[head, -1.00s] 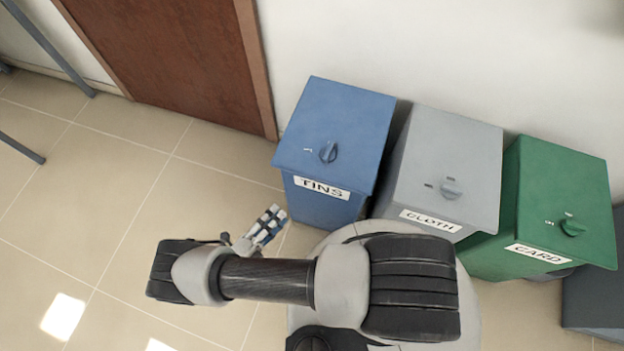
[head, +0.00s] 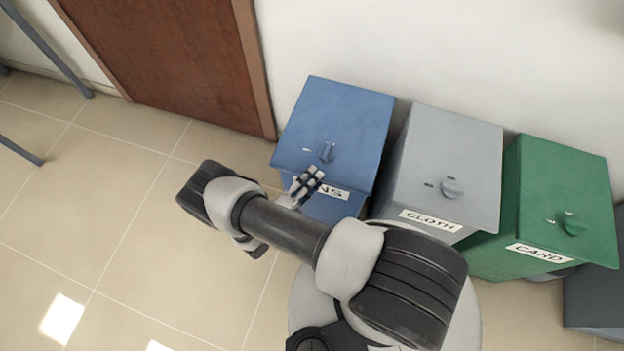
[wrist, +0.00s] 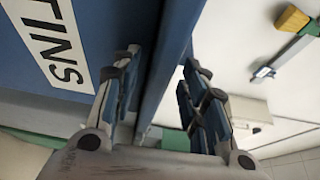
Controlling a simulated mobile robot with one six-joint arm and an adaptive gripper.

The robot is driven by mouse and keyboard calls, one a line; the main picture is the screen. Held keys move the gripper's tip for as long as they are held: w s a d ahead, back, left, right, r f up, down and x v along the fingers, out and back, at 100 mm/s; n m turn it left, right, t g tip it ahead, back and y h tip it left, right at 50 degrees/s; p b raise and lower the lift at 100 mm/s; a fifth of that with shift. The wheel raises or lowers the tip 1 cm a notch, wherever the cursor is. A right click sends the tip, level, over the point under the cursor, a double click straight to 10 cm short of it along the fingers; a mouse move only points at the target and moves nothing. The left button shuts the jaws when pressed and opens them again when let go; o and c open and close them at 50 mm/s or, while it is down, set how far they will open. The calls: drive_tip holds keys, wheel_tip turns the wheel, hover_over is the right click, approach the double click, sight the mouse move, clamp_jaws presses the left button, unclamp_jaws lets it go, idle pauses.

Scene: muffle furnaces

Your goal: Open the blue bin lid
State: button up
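The blue bin (head: 318,205) marked TINS stands against the wall, and its sloped lid (head: 345,115) is down. A dark blue knob (head: 327,152) sits near the lid's front edge. My gripper (head: 309,181) is at that front edge, covering the left part of the TINS label. In the wrist view, the label (wrist: 55,45) is at the left and the lid's edge (wrist: 168,65) runs between the two fingers of my gripper (wrist: 165,95). The fingers are apart, one on each side of the edge. Whether either finger touches the lid is unclear.
A grey CLOTH bin (head: 455,145) and a green CARD bin (head: 560,195) stand close on the right, with a dark grey bin (head: 598,295) beyond. A brown door (head: 175,55) is at the back left.

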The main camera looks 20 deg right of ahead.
clamp_jaws()
idle(0.6)
